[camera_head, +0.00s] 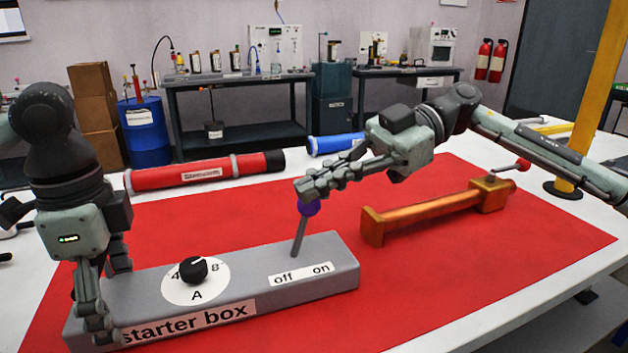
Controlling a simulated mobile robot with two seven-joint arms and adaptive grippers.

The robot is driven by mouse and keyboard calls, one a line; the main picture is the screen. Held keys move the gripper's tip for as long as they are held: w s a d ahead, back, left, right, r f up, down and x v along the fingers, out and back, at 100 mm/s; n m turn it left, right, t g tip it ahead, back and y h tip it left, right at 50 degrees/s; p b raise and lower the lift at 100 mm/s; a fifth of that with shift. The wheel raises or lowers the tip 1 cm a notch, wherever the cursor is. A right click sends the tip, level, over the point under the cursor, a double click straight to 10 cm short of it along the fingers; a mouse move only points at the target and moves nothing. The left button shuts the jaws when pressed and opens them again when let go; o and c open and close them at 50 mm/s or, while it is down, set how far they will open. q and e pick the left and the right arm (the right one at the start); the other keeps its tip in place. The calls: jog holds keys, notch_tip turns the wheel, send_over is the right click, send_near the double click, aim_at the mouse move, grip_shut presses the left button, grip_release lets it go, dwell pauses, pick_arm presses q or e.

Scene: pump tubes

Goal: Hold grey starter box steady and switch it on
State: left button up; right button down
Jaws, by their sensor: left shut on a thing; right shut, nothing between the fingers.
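The grey starter box (230,289) lies on a red mat (470,265), with its "starter box" label on the front side. My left gripper (97,325) is shut on the box's left end, its fingers on either side of it. A black knob (193,270) sits on a white dial marked A. A grey switch lever (299,236) with a purple ball top (309,208) stands up by the "off / on" label (301,274), leaning a little to the right. My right gripper (304,193) is shut with nothing between its fingers, at the purple ball; whether it touches cannot be told.
A red tube (190,174) and a blue tube (335,144) lie behind the box. An orange metal piece (425,212) with a red-knobbed lever lies to the right. A yellow post (595,90) stands at the far right. The mat's front right is clear.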

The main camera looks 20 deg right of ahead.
jog(key=shift+d+f, duration=0.35)
jog(key=shift+d, duration=0.5)
jog(key=shift+a, duration=0.15)
